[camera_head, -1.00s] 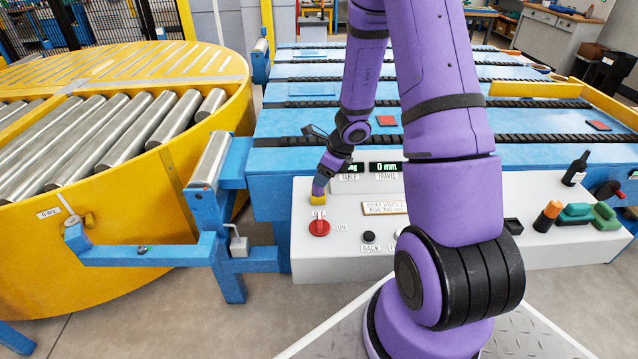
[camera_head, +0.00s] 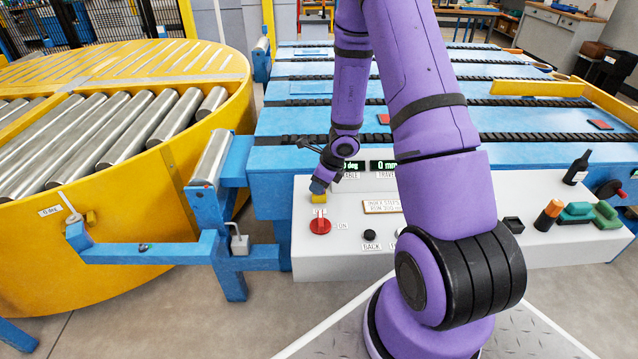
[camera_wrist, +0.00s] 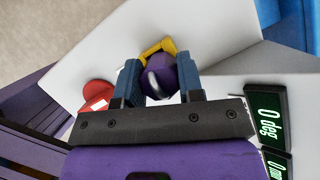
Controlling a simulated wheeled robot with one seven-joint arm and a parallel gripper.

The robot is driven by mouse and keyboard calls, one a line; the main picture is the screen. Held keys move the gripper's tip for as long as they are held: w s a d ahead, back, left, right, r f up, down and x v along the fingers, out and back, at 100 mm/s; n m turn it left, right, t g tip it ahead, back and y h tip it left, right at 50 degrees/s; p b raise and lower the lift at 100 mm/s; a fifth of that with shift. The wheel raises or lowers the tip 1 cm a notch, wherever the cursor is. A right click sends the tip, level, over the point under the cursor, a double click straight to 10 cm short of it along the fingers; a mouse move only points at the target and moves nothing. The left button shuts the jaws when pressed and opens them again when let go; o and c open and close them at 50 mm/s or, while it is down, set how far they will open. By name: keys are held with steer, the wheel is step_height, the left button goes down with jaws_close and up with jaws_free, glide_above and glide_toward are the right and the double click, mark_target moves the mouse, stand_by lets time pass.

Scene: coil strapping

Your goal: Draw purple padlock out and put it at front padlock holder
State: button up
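The purple padlock (camera_wrist: 157,75) shows in the wrist view, a dark purple body with a grey shackle, between my two blue fingers. It is at a yellow bracket (camera_wrist: 160,47) on the white control panel, which the head view shows as a yellow block (camera_head: 319,198) just above the red knob (camera_head: 320,226). My gripper (camera_head: 319,187) points down there and hides the padlock in the head view. In the wrist view my gripper (camera_wrist: 160,82) has one finger close on each side of the padlock; whether they press on it is unclear. I cannot identify the front padlock holder.
The red knob also shows in the wrist view (camera_wrist: 98,96). Black buttons (camera_head: 369,235), a dark bottle (camera_head: 577,168), an orange-topped item (camera_head: 548,215) and green items (camera_head: 576,213) are on the panel.

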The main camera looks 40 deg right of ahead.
jaws_close()
steer(key=shift+r, duration=0.6)
stand_by(0.4)
steer(key=shift+c, duration=0.3)
jaws_free()
jaws_close()
steer(key=shift+r, duration=2.2)
